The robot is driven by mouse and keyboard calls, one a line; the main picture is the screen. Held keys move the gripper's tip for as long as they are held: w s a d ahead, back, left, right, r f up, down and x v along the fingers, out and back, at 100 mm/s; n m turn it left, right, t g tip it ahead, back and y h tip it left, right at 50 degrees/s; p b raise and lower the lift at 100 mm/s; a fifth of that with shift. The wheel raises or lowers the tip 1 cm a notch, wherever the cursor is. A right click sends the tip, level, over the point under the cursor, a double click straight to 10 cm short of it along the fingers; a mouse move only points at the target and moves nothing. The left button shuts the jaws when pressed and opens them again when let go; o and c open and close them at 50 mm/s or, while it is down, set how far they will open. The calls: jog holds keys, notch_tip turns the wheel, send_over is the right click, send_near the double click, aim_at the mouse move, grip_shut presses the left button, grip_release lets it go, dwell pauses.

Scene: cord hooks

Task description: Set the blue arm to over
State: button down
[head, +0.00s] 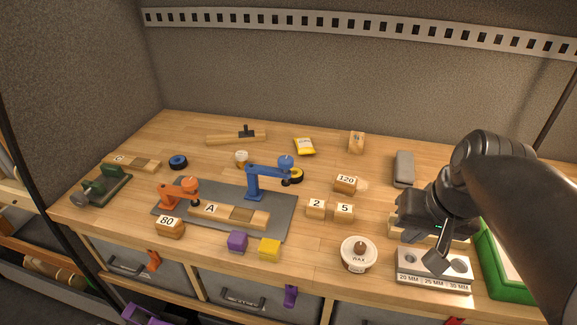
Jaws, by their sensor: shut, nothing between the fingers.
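The blue arm (268,174) stands on the dark grey mat (281,217) near the middle of the bench. Its post is at the left, and its upper bar reaches right to a head with a round blue knob on top. A similar orange arm (177,192) stands on the mat to the left. My gripper (437,259) is at the right, well away from the blue arm, pointing down by the metal hole block. It is shut and empty.
A wax tin (357,254), blocks marked 2 (316,208) and 5 (344,212), and a 120 block (346,184) lie between gripper and mat. The metal hole block (434,272) and a green tray (497,268) are at right. Purple (237,241) and yellow cubes (269,248) sit in front.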

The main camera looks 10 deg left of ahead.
aim_at(268, 171)
jog(key=w+a+f+g+y, duration=0.1)
jog(key=w+a+g+y, duration=0.15)
jog(key=w, duration=0.35)
jog(key=w+a+f+n+g+y, duration=0.1)
jog(key=w+a+y, duration=0.1)
jog(key=w+a, duration=0.3)
jog(key=w+a+f+g+y, duration=0.1)
jog(key=w+a+g+y, duration=0.15)
jog(key=w, duration=0.55)
jog(key=w+f+y, duration=0.3)
jog(key=w+y, duration=0.1)
jog(key=w, duration=0.3)
jog(key=w+d+f+n+g+y, duration=0.1)
jog(key=w+f+y, duration=0.3)
jog(key=w, duration=0.3)
jog(key=shift+w+d+f+g+y, duration=0.25)
jog(key=shift+w+g+y, duration=0.05)
jog(key=shift+w+y, duration=0.1)
jog(key=shift+s+d+x, duration=0.15)
jog(key=shift+s+x, duration=0.5)
jog(key=shift+x, duration=2.85)
jog(key=shift+s+d+x, duration=0.15)
jog(key=shift+s+x, duration=0.45)
jog(key=shift+x, duration=2.9)
jog(key=shift+s+d+x, duration=0.15)
jog(key=shift+s+x, duration=0.5)
jog(key=shift+x, duration=2.85)
jog(key=shift+s+d+r, duration=0.1)
